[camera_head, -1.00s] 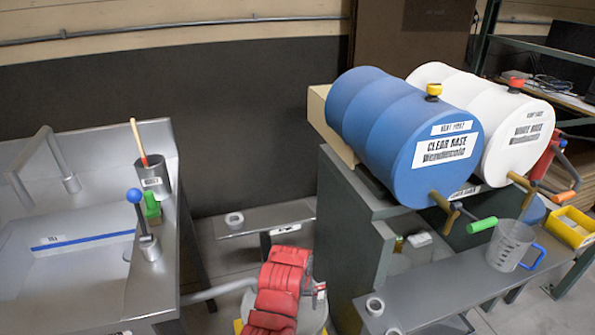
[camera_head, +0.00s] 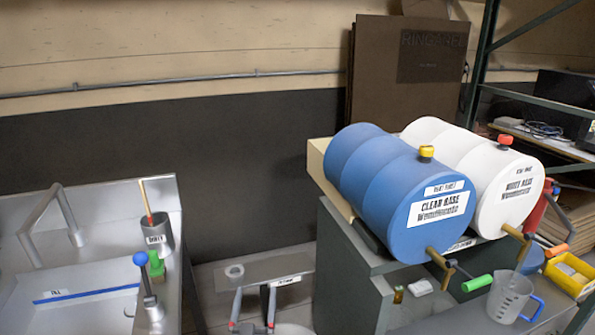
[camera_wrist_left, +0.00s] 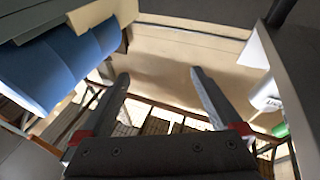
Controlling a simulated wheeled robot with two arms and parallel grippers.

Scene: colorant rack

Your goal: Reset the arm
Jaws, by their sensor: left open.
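My left gripper (camera_head: 255,292) shows at the bottom middle of the head view, its two grey fingers pointing up and apart with red parts at their bases. In the left wrist view its fingers (camera_wrist_left: 158,74) are spread with nothing between them. It appears in front of the small shelf (camera_head: 258,270) between the sink counter and the drum stand. My right gripper is in neither view.
A blue drum (camera_head: 385,190) and a white drum (camera_head: 510,170) lie on a stand at right. A clear jug (camera_head: 508,300) sits below their taps. At left, a metal sink counter (camera_head: 110,185) holds a grey cup (camera_head: 157,234) with a stick.

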